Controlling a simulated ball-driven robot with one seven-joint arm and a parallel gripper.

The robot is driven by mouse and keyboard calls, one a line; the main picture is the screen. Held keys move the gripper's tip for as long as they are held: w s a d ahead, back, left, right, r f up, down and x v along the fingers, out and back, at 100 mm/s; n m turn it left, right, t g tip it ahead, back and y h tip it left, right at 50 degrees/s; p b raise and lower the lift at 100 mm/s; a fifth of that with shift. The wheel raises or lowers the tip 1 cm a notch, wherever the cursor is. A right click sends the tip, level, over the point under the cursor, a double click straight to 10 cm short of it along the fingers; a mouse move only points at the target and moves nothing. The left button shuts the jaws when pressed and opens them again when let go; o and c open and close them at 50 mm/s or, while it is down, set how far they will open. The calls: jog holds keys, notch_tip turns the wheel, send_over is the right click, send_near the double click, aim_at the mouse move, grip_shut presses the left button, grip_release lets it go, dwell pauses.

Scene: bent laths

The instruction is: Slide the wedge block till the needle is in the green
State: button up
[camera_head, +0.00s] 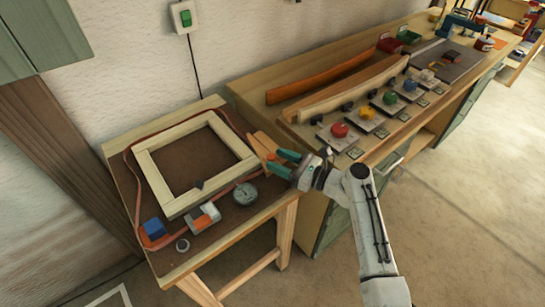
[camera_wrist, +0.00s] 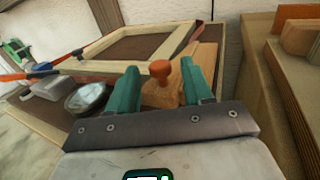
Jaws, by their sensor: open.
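The wedge block is a wooden piece with an orange knob (camera_wrist: 160,72), between a pale wooden frame and the right side of the small bench. In the head view it is the light wooden piece (camera_head: 262,142) beyond my fingertips, partly hidden. My gripper (camera_head: 279,162) has green fingers and is open; in the wrist view (camera_wrist: 159,75) the knob shows between the fingers with gaps on both sides. I cannot tell whether they reach around it. A round dial gauge (camera_head: 245,194) lies at the frame's front right corner and also shows in the wrist view (camera_wrist: 88,97); its needle is too small to read.
The wooden frame (camera_head: 152,176) has an orange band around it on the small bench (camera_head: 232,225). A blue block (camera_head: 154,228), a grey-and-orange block (camera_head: 203,217) and a ring (camera_head: 183,245) lie in front. A longer bench with coloured knobs (camera_head: 339,130) stands at right.

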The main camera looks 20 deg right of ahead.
jog(key=v, duration=0.7)
jog(key=shift+s+d, duration=0.25)
